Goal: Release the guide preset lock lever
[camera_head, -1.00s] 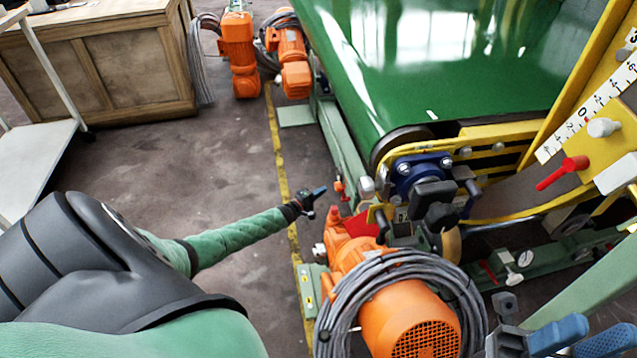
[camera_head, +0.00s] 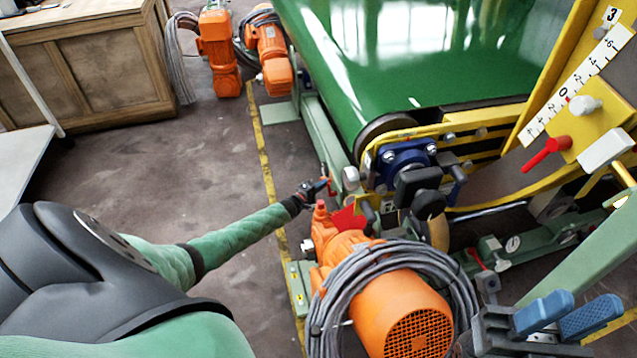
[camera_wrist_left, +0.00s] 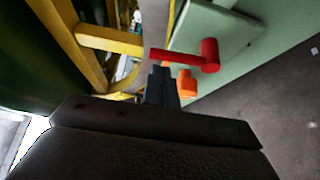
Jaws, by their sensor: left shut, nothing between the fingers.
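A small red lever (camera_head: 325,172) stands at the left edge of the green conveyor frame. In the left wrist view a red lever (camera_wrist_left: 185,54) with a round knob stretches across the fingertips. My left gripper (camera_head: 318,187) is shut and empty, close to this lever; whether it touches cannot be told. Its dark fingers also show in the left wrist view (camera_wrist_left: 162,86). A longer red lever (camera_head: 545,153) sits on the yellow plate beside the white scale (camera_head: 578,82). Which lever is the guide preset lock is not labelled.
An orange motor (camera_head: 400,322) wrapped in grey cable (camera_head: 330,310) stands below my left gripper. The blue bearing block (camera_head: 405,160) and black knobs are to its right. The green belt (camera_head: 430,55) fills the back. Open floor (camera_head: 190,150) lies left, before a wooden crate (camera_head: 95,70).

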